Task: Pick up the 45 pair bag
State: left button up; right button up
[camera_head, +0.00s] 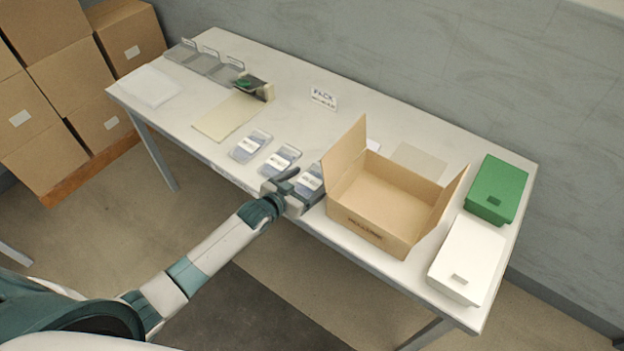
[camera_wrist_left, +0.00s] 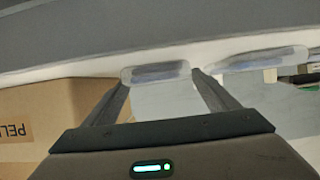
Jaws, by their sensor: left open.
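Three clear bags with white labels lie in a row along the table's front edge: a left bag (camera_head: 251,144), a middle bag (camera_head: 281,159) and a right bag (camera_head: 311,179) beside the open carton. The label print is too small to read, so I cannot tell which is the 45 pair bag. My left gripper (camera_head: 301,185) is open at the right bag, partly covering it. In the left wrist view the open fingers (camera_wrist_left: 160,80) point at one bag (camera_wrist_left: 155,72), which shows between the tips. I cannot tell whether they touch it. My right gripper is not in view.
An open cardboard carton (camera_head: 372,238) stands just right of the gripper. A green box (camera_head: 497,188) and a white box (camera_head: 467,258) are at the table's right end.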

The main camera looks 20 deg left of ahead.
aim_at(308, 183)
pick_arm(q)
jog(key=shift+w, duration=0.1)
dwell(0.4)
jog(key=c, duration=1.2)
jog(key=shift+r, duration=0.1)
notch_tip(308, 183, up, 10)
jog(key=b, duration=0.1)
jog(key=shift+b, duration=0.3)
